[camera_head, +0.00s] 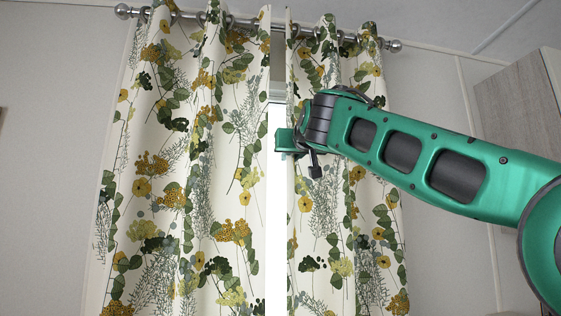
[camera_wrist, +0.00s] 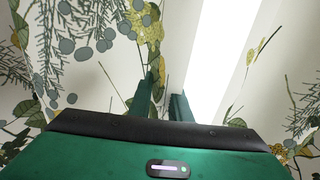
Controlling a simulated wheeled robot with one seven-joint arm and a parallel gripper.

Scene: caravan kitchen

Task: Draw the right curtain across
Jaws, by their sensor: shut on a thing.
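The right curtain (camera_head: 330,215), cream with yellow flowers and green leaves, hangs in folds from the rod. The left curtain (camera_head: 190,200), in the same print, hangs beside it. A narrow bright strip shows between their inner edges. My gripper (camera_head: 285,140) is at the inner edge of the right curtain, in the upper half of its visible height. In the wrist view my gripper (camera_wrist: 165,98) has its two green fingers close together, shut on the curtain's edge with the bright strip beside them. The exact pinch is partly hidden.
A metal curtain rod (camera_head: 265,28) with rings and round end knobs runs above both curtains. A wooden cabinet (camera_head: 520,105) is at the upper right. Plain pale wall (camera_head: 50,170) lies to the left.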

